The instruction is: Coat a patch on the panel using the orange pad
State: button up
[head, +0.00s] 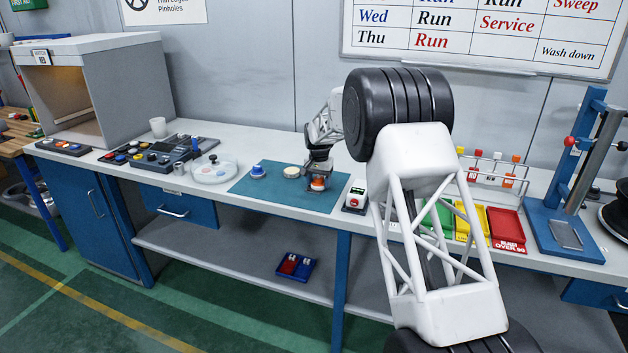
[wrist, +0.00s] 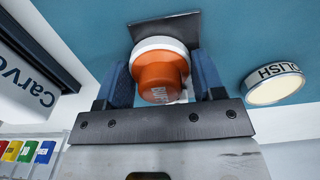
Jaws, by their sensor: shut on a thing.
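My gripper (head: 317,183) is over the right part of the teal mat (head: 242,187), pointing down. In the wrist view its two blue fingers (wrist: 163,82) are shut on the orange pad (wrist: 158,76), which has an orange grip and a white base. The orange pad also shows low between the fingers in the head view (head: 318,184). A dark flat panel (wrist: 187,26) shows just beyond the pad's white base, which overlaps part of it. I cannot tell whether the base touches the panel.
A cream-topped pad marked POLISH (wrist: 272,84) is beside the gripper, also in the head view (head: 292,172). A blue pad (head: 258,171) stands farther left. A switch box (head: 355,198) is right of the mat. A round clear dish (head: 214,169) is to the left.

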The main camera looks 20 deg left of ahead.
jog(key=shift+d+f, duration=0.1)
jog(key=shift+d, duration=0.45)
jog(key=shift+a, duration=2.15)
jog(key=shift+w+d, duration=0.15)
jog(key=shift+d, duration=1.95)
jog(key=shift+a, duration=2.05)
notch_tip(320, 180, up, 8)
